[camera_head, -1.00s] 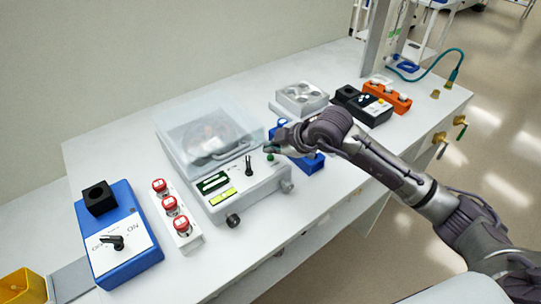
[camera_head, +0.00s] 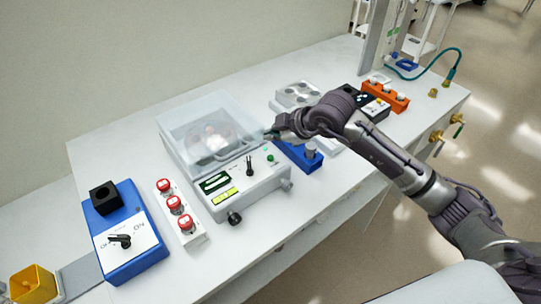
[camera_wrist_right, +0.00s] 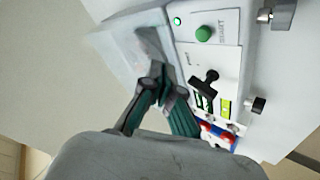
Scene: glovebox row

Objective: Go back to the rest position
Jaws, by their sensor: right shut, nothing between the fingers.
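My right gripper (camera_head: 272,136) is shut and empty. That button also shows uncovered in the head view (camera_head: 270,157). A small green light (camera_wrist_right: 177,20) is lit beside it. The lid looks closed over a round rotor. My left gripper is out of view.
A blue rack (camera_head: 298,160), grey block (camera_head: 298,95), black box (camera_head: 358,100) and orange rack (camera_head: 393,98) stand right of the machine. The table's front right is clear.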

